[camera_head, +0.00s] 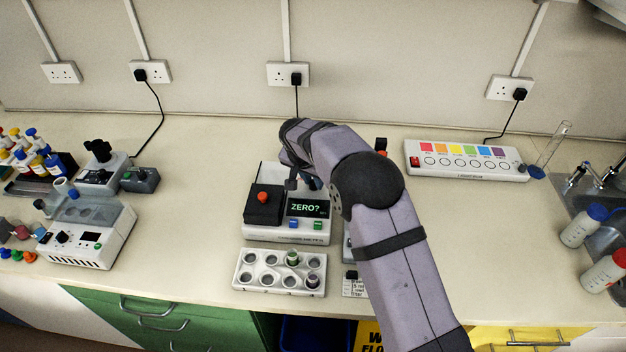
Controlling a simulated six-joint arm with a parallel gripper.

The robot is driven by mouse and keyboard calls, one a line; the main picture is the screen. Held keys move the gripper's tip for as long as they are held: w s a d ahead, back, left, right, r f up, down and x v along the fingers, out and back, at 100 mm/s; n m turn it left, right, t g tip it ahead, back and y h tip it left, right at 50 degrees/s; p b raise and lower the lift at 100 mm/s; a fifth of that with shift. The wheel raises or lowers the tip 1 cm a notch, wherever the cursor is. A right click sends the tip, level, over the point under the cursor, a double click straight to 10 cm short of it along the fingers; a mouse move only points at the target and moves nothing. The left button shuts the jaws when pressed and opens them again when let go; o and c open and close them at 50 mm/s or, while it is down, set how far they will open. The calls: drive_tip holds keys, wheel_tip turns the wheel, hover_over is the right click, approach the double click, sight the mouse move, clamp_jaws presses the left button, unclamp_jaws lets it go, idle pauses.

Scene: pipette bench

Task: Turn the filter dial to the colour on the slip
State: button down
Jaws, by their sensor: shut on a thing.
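The colorimeter (288,235) is a white box near the middle of the bench.
A strip with several coloured squares (468,163) is at back right. Another instrument behind my arm is mostly hidden. Equipment crowds the left; a sink and bottles (583,228) are right.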

sight(318, 197)
drive_tip(key=n, duration=0.2)
drive_tip(key=n+y, duration=0.1)
drive_tip(key=shift+d+n+b, duration=0.2)
drive_tip(key=shift+n+b, duration=0.2)
drive_tip(key=shift+n+y, duration=0.9)
drive_tip(key=shift+n, duration=1)
drive_tip(key=c, duration=1.6)
unclamp_jaws()
drive_tip(key=shift+o, duration=0.2)
drive_tip(key=shift+r, duration=0.15)
drive_tip(key=b+v, duration=0.2)
drive_tip(key=v, duration=0.5)
drive_tip(key=shift+b, duration=0.35)
